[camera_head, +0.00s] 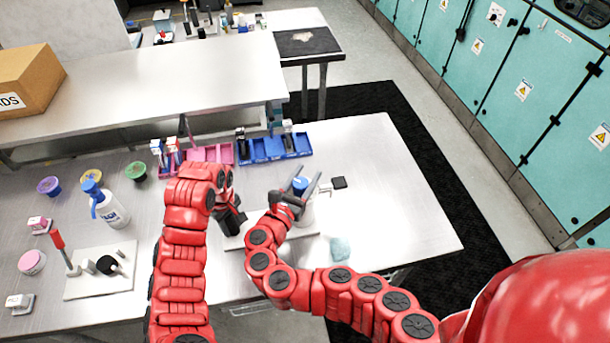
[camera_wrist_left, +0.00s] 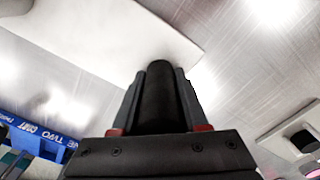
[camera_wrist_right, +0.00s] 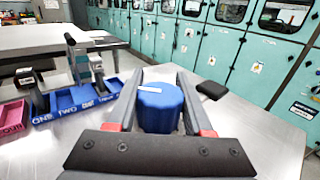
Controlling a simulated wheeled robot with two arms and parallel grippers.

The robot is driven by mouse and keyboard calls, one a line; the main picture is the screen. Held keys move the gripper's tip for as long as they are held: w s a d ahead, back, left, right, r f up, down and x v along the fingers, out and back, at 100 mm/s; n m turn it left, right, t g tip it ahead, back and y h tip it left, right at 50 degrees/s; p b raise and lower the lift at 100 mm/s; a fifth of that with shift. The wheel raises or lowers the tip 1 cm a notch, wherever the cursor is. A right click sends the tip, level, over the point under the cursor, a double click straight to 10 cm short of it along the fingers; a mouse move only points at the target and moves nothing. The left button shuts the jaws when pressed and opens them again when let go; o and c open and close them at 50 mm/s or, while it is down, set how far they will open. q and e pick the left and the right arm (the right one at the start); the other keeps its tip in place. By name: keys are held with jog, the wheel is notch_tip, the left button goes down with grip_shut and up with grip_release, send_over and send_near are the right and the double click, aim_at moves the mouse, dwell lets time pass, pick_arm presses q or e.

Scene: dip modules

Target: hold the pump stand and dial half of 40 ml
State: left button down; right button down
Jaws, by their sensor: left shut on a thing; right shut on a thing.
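The pump stand has a flat white base plate (camera_head: 262,240) near the middle of the table, and its plate also shows in the left wrist view (camera_wrist_left: 110,38). My left gripper (camera_wrist_left: 160,85) is shut on a black upright post (camera_wrist_left: 160,95) of the stand. A blue round dial (camera_wrist_right: 160,108) with a white pointer mark sits on top of the white pump body (camera_head: 307,213). My right gripper (camera_wrist_right: 158,85) is shut on the dial, one finger on each side. In the right wrist view the pointer lies roughly level, toward the left. No scale numbers can be read.
Pink (camera_head: 222,152) and blue (camera_head: 262,149) module racks stand behind the grippers. A small black block (camera_head: 339,182) lies right of the dial. A pale blue cloth (camera_head: 340,249) lies in front. A white bottle (camera_head: 106,207) and another stand (camera_head: 98,280) are at left. The right table end is clear.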

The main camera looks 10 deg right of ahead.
pick_arm(q)
jog(key=shift+a, duration=0.25)
pick_arm(e)
jog(key=shift+d, duration=0.25)
jog(key=c, duration=0.6)
grip_release()
pick_arm(q)
jog(key=shift+d, duration=0.1)
pick_arm(e)
jog(key=o, duration=0.3)
jog(key=shift+a, duration=0.1)
pick_arm(q)
jog(key=shift+d, duration=0.1)
pick_arm(e)
jog(key=shift+a, duration=0.15)
jog(key=shift+s+a, duration=0.25)
jog(key=v, duration=1.1)
jog(key=shift+s, duration=0.1)
